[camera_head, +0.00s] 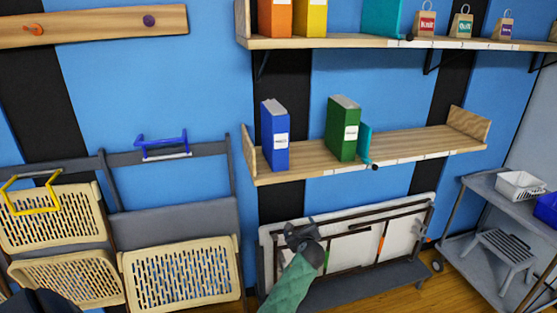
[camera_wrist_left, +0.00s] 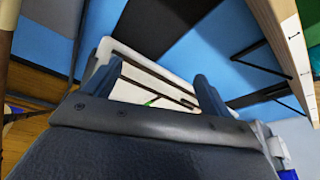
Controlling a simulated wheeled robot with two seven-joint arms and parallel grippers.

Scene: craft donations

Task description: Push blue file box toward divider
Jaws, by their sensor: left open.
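The blue file box (camera_head: 274,140) stands upright near the left end of the lower wooden shelf (camera_head: 415,142), with a white label on its spine. A green file box (camera_head: 342,132) stands to its right, with a clear gap between them. The teal divider (camera_head: 365,146) is just right of the green box. My left gripper (camera_head: 303,232) is below the shelf, apart from the boxes. In the left wrist view its two fingers (camera_wrist_left: 153,82) are spread with nothing held between them. My right gripper is not in view.
An upper shelf (camera_head: 350,42) holds orange and yellow boxes, a teal divider and small labelled bags. Folded tables (camera_head: 385,235) lean on the wall behind my gripper. Beige folding chairs (camera_head: 182,275) hang at left. A grey cart (camera_head: 510,205) stands at right.

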